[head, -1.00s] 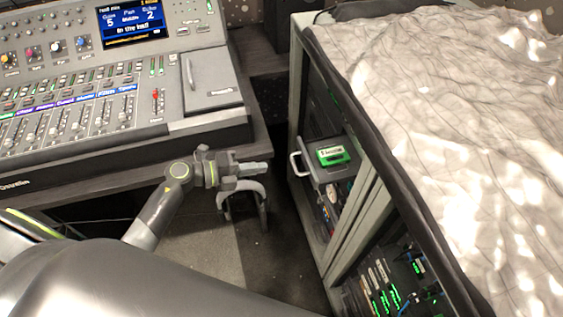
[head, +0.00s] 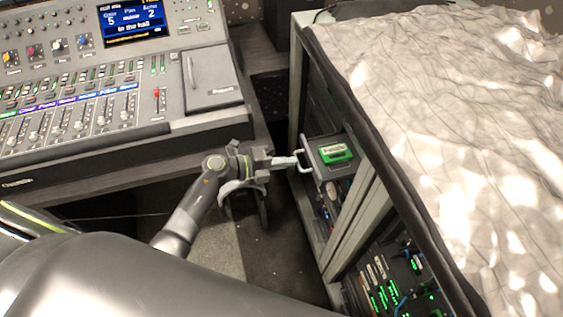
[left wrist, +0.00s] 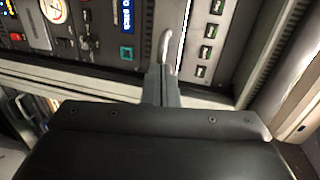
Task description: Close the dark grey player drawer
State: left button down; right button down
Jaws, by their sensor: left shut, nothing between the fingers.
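The dark grey player drawer (head: 326,168) sticks out of the left side of the rack, with a green-lit cassette-like item (head: 335,152) on top. Its pale handle (head: 302,151) faces my left gripper (head: 298,160). The gripper is shut and empty, its fingertips at the handle; I cannot tell if they touch. In the left wrist view the closed fingers (left wrist: 161,84) point at a pale curved handle (left wrist: 165,46). My right gripper is not in view.
The rack's frame (head: 352,222) stands around the drawer, with lit equipment (head: 385,290) below. A crinkled pale cover (head: 450,90) lies on top. The mixing desk (head: 120,100) stands left, with a narrow floor gap (head: 285,240) between.

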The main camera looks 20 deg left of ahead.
aim_at(337, 151)
pick_arm(q)
jog(key=x, duration=0.4)
jog(key=r+x, duration=0.1)
jog(key=x, duration=0.3)
jog(key=r+x, duration=0.1)
jog(key=x, duration=0.3)
jog(key=shift+w+d+r+b, duration=0.1)
jog(key=shift+d+r+b, duration=0.1)
jog(key=shift+d+b, duration=0.2)
jog(key=shift+r, duration=0.15)
jog(key=shift+r, duration=0.1)
